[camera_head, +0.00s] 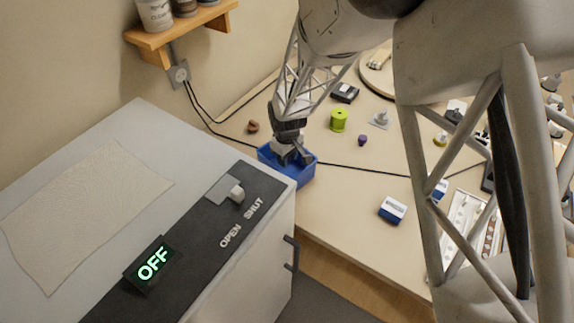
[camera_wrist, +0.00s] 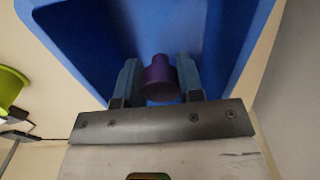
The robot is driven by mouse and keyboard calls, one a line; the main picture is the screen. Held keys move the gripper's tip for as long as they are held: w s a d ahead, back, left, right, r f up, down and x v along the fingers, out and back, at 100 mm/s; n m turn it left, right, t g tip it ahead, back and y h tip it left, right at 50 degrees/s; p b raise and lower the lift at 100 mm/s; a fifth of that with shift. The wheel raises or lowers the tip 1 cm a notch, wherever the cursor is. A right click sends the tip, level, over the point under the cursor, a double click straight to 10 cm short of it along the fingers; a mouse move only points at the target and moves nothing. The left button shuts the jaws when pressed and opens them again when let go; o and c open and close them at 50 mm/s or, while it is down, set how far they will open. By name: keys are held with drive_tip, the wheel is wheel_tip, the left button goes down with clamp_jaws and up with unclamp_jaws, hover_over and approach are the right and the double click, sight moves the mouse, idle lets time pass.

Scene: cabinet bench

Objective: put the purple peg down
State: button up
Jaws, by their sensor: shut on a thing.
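My gripper (camera_head: 292,158) points down into the blue bin (camera_head: 303,178) beside the cabinet in the head view. In the wrist view my gripper (camera_wrist: 158,72) is shut on a purple peg (camera_wrist: 159,83), which sits between its two fingers. The blue bin (camera_wrist: 95,35) fills most of the wrist view around the peg. I cannot tell whether the peg touches the bin's floor. In the head view the held peg is hidden by the gripper and bin.
A small purple piece (camera_head: 362,140) stands on the table, right of the bin, near a green spool (camera_head: 338,120). A blue-and-white box (camera_head: 392,209) lies nearer me. The cabinet (camera_head: 95,205) borders the bin on the left. A black cable crosses the table.

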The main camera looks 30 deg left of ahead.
sight(287, 172)
drive_tip(key=shift+f, duration=0.35)
drive_tip(key=shift+f, duration=1.85)
drive_tip(key=shift+f, duration=0.15)
drive_tip(key=o, duration=0.9)
drive_tip(key=shift+r, duration=6.15)
